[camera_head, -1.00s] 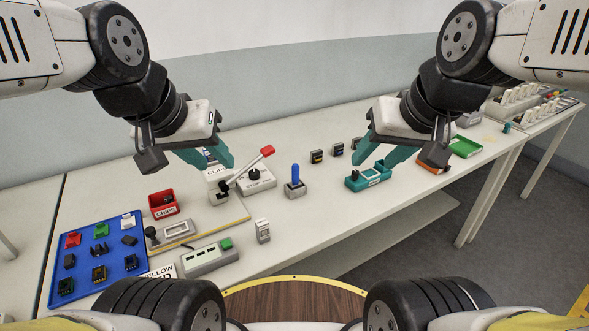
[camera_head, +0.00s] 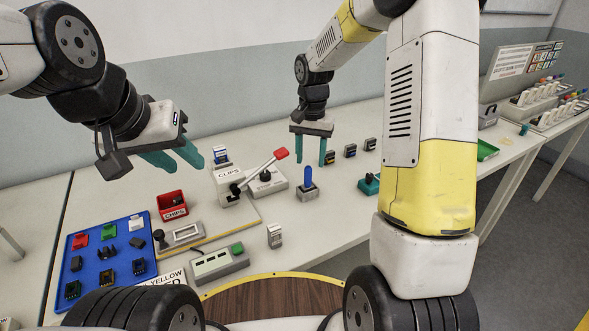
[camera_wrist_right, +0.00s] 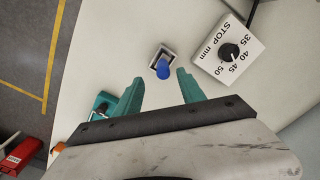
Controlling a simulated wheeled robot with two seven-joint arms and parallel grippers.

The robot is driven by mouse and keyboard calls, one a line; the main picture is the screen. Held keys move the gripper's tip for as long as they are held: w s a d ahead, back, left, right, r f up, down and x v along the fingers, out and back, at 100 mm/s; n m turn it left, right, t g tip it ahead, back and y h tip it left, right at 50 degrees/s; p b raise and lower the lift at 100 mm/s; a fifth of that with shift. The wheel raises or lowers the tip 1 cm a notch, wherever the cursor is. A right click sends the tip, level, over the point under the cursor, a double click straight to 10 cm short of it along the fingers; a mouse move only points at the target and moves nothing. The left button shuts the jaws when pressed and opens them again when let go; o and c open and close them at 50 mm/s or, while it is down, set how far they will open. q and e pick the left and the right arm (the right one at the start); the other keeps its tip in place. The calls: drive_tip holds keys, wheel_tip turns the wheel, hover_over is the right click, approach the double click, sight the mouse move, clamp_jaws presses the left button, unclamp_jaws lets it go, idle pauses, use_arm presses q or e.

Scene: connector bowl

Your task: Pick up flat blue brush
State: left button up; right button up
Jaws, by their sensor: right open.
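A blue upright piece, which looks like the blue brush (camera_head: 308,178), stands in a small grey holder (camera_head: 308,194) near the middle of the table. In the right wrist view the blue brush (camera_wrist_right: 163,70) shows end-on between the fingertips but beyond them. My right gripper (camera_head: 309,162) is open and empty, pointing down above the table behind the holder in the head view. It also shows in the right wrist view (camera_wrist_right: 160,79). My left gripper (camera_head: 188,166) is open and empty above the left part of the table.
A box with a red-tipped lever (camera_head: 228,187) and a white dial box (camera_head: 266,182) stand left of the holder. A red chips box (camera_head: 172,205) and a blue tray (camera_head: 70,240) lie further left. A teal fixture (camera_head: 369,184) is to the right.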

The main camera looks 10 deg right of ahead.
sight(308, 186)
drive_tip(key=shift+w+a+f, duration=0.1)
drive_tip(key=shift+w+f, duration=0.05)
drive_tip(key=shift+f, duration=0.3)
wheel_tip(308, 186, down, 8)
drive_tip(key=shift+a+r, duration=0.15)
drive_tip(key=shift+r, duration=0.1)
clamp_jaws()
drive_tip(key=shift+r, duration=0.1)
